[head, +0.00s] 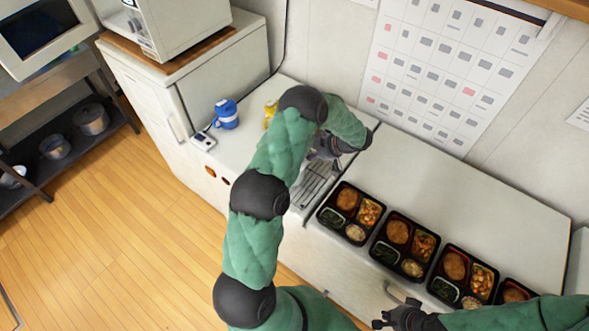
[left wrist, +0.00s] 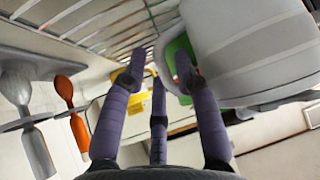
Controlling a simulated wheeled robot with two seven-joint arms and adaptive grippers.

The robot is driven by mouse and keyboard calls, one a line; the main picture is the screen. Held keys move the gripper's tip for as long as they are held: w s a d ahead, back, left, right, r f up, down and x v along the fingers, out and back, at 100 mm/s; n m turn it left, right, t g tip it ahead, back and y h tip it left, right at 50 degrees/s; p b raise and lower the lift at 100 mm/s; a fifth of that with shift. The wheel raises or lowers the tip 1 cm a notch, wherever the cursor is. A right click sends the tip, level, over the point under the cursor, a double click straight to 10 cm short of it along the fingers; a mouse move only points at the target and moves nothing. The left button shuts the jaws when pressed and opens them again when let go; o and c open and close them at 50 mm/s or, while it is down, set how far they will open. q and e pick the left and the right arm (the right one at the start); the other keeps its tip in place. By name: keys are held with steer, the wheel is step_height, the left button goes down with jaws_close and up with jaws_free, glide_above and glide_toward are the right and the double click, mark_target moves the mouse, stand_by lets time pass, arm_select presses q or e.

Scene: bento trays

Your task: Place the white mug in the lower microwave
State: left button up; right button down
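A large white rounded body with a loop-like handle, apparently the white mug (left wrist: 255,45), fills the upper right of the left wrist view. I cannot pick it out in the head view, where my left arm covers that area. My left gripper (left wrist: 158,75) has its purple fingers spread, with the right finger close to the handle; I cannot tell whether they touch. In the head view it is partly hidden over the sink rack. My right gripper (head: 392,317) is at the bottom edge. A white microwave with a dark window (head: 38,28) is at the upper left.
Another white appliance (head: 185,20) stands on a wooden board at the top. A blue cup (head: 227,113) stands on the counter. Several bento trays (head: 327,219) line the counter's front edge. A wire rack (left wrist: 95,22) and hanging utensils (left wrist: 72,115) lie near my left gripper.

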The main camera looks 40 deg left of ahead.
arm_select(q)
steer(key=shift+x, duration=0.75)
jaws_close()
steer(key=shift+r, duration=0.15)
